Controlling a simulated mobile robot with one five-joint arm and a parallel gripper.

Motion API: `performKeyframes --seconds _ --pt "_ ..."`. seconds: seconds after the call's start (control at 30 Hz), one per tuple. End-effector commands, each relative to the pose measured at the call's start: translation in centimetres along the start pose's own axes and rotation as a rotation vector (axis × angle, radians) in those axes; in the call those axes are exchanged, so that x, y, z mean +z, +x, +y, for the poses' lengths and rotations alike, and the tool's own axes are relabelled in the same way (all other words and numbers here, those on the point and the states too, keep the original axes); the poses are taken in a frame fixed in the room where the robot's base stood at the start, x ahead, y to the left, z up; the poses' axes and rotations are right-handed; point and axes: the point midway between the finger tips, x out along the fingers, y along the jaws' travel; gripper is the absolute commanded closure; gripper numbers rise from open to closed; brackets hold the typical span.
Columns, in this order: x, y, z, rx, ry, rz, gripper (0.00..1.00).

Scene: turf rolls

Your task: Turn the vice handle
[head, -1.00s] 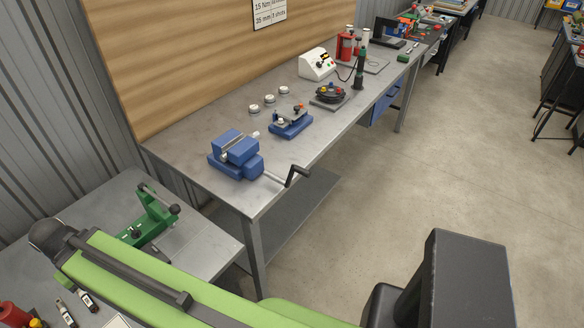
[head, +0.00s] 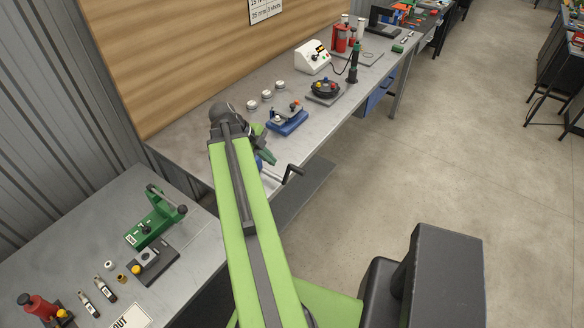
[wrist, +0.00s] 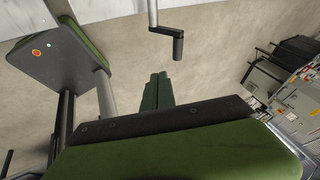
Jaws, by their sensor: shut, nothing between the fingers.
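The vice's dark crank handle (head: 292,173) sticks out past the front edge of the workbench. In the wrist view the handle (wrist: 178,46) hangs from its rod at the top, with its grip pointing down the picture. The blue vice itself is almost wholly hidden behind my arm in the head view. My gripper (head: 267,155) is over the vice end of the bench, up and left of the handle in the head view. In the wrist view my gripper's green fingers (wrist: 158,80) are together and empty, below the handle's grip and apart from it in the picture.
A blue fixture (head: 287,123) sits on the bench behind the vice, with several small round pieces (head: 266,95) beside it. A lower table (head: 75,225) with a green press (head: 158,215) stands at the left.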

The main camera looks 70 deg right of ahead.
Motion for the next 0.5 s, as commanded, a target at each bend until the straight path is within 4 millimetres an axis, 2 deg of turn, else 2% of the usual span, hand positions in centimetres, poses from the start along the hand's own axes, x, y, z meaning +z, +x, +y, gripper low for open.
performKeyframes --seconds 0.17,0.27,0.5 --pt "-0.4 0.6 -0.2 0.000 0.036 0.007 1.00" --pt "-0.2 1.8 -0.1 0.000 0.035 0.007 1.00" --pt "0.0 7.1 0.2 0.001 0.033 0.006 1.00"
